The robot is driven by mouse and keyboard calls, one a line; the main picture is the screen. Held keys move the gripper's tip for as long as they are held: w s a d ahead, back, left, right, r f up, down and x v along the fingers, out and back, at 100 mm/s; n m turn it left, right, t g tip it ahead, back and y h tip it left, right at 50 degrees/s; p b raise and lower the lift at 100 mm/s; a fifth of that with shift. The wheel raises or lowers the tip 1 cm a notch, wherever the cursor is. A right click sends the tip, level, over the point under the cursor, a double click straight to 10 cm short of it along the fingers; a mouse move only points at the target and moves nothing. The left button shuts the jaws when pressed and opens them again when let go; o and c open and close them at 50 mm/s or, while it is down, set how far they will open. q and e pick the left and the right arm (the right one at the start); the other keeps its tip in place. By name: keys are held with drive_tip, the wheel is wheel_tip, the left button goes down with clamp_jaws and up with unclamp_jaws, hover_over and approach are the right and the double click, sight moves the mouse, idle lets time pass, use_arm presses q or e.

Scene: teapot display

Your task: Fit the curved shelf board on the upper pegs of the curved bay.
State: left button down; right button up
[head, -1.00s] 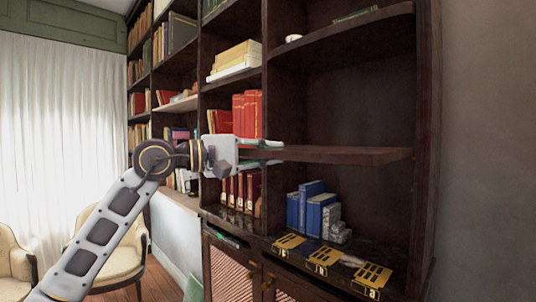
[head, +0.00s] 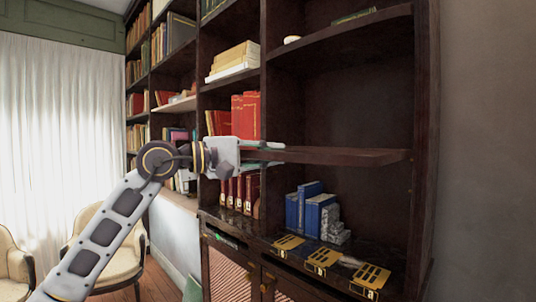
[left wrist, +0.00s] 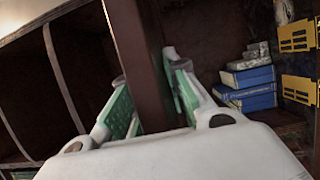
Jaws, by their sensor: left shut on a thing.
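The curved shelf board (head: 345,156) is dark brown and spans the curved bay (head: 350,105) at mid height, roughly level. My left gripper (head: 268,150) is shut on its left end. In the left wrist view the board (left wrist: 142,60) runs between the green-padded fingers of the gripper (left wrist: 152,100). The board's right end is close to the bay's right side wall; I cannot tell whether it touches. The upper pegs cannot be made out. My right gripper is in neither view.
A fixed upper shelf (head: 345,35) carries a small white bowl (head: 291,39). Below the board, blue books (head: 310,207) and a grey stone-like object (head: 332,222) stand on the bay floor. Yellow-and-black cards (head: 322,259) lie at the front ledge.

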use_arm(q)
drive_tip(key=shift+w+d+r+p, duration=0.1)
drive_tip(key=shift+w+d+p, duration=0.55)
drive_tip(key=shift+w+d, duration=0.55)
drive_tip(key=shift+w+d+r+p, duration=0.1)
drive_tip(key=shift+w+d+p, duration=0.5)
drive_tip(key=shift+w+d, duration=0.65)
drive_tip(key=shift+w+d+p, duration=0.65)
drive_tip(key=shift+w+d, duration=0.25)
drive_tip(key=shift+w, duration=0.6)
idle(4.0)
